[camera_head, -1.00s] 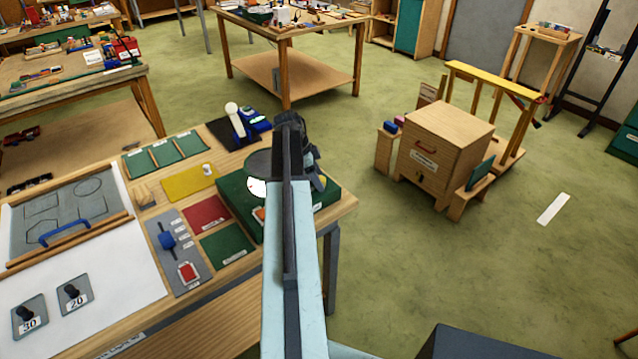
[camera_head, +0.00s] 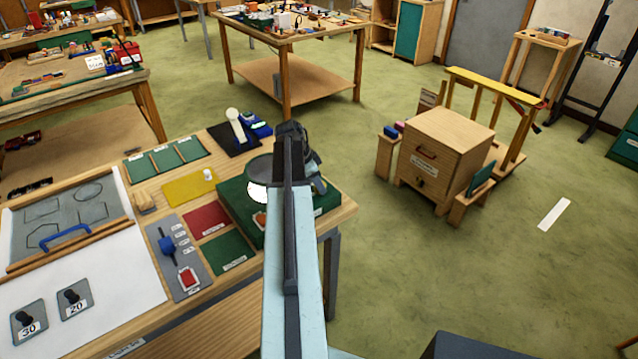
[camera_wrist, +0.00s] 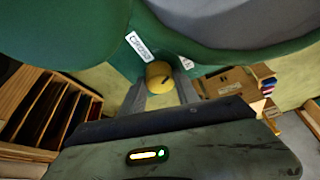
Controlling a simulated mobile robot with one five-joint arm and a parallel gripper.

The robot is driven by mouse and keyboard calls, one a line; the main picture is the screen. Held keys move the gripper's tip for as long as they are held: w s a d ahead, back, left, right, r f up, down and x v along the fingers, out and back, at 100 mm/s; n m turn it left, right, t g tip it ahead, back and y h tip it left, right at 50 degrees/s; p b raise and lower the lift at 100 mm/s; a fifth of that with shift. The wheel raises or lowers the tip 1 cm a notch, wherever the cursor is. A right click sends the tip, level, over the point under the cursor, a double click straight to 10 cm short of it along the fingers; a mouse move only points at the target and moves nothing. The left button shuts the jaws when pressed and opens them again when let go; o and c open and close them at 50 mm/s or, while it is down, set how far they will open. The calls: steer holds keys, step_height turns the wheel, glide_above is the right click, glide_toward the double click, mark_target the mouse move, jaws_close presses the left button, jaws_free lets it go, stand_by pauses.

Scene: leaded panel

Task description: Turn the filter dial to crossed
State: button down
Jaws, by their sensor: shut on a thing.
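In the wrist view a round yellow dial (camera_wrist: 159,73) with a dark pointer mark sits on the side of a green box (camera_wrist: 95,48). The mark points to the right and slightly up. A white label (camera_wrist: 138,46) that appears to read "CROSSED" is up-left of the dial. A second pale label is partly visible at the right finger. My gripper (camera_wrist: 162,82) is shut on the dial, with one grey finger on each side. In the head view the green box (camera_head: 228,207) stands at the table's right end, and my arm hides the dial and fingertips.
A round dark plate and a bright white disc (camera_head: 258,192) are on the box top. A grey panel with a blue lever (camera_head: 166,245), red and green mats, and a drawing board (camera_head: 128,221) lie to the left. A wooden cabinet (camera_head: 450,140) stands on open floor to the right.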

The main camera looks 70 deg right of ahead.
steer(key=n, duration=0.2)
steer(key=n+t+h, duration=0.1)
steer(key=n, duration=0.1)
steer(key=n+t, duration=0.1)
steer(key=n, duration=0.1)
steer(key=shift+s+a, duration=0.15)
steer(key=shift+s, duration=0.1)
steer(key=n+t, duration=0.1)
steer(key=n, duration=0.1)
steer(key=n+t, duration=0.1)
steer(key=n, duration=0.2)
steer(key=shift+s+h, duration=0.1)
steer(key=shift+h, duration=0.2)
steer(key=shift+n, duration=0.4)
steer(key=c, duration=0.9)
jaws_free()
steer(key=p+v, duration=0.7)
steer(key=shift+s+r, duration=0.2)
steer(key=shift+r, duration=0.25)
